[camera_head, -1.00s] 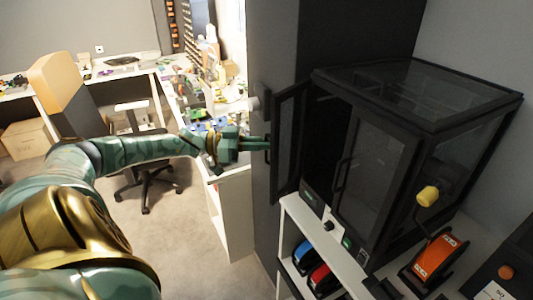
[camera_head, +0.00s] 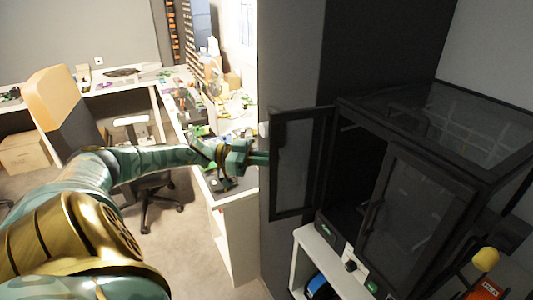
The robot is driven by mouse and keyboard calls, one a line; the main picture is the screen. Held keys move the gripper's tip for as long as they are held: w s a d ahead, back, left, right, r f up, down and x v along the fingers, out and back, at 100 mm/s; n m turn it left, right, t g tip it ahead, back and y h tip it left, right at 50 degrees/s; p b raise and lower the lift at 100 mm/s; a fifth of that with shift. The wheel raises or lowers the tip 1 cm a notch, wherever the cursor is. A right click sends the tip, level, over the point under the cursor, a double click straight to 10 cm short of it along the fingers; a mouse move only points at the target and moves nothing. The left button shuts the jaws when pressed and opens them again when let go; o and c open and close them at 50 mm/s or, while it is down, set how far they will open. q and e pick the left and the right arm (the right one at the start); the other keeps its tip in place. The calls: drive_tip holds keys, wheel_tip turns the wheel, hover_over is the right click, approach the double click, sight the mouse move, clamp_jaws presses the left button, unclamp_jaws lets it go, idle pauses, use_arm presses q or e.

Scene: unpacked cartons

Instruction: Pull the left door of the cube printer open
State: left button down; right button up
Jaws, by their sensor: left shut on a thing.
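The cube printer (camera_head: 440,120) is a black-framed box with glass panels on a white stand at the right. Its left door (camera_head: 298,165) stands swung out to the left, with the dark interior (camera_head: 355,165) showing behind it. My right gripper is not in view.
The white stand (camera_head: 305,262) under the printer holds a blue spool (camera_head: 318,287). A dark grey column (camera_head: 290,60) rises behind the door.

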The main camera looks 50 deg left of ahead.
use_arm(q)
drive_tip(key=shift+w+r, duration=0.1)
drive_tip(key=shift+r, duration=0.05)
drive_tip(key=c, duration=1.8)
unclamp_jaws()
drive_tip(key=shift+o, duration=1.4)
drive_tip(key=shift+w+d, duration=0.15)
drive_tip(key=shift+w, duration=0.05)
drive_tip(key=b+v, duration=0.3)
drive_tip(key=v, duration=1.3)
drive_tip(key=shift+w, duration=0.15)
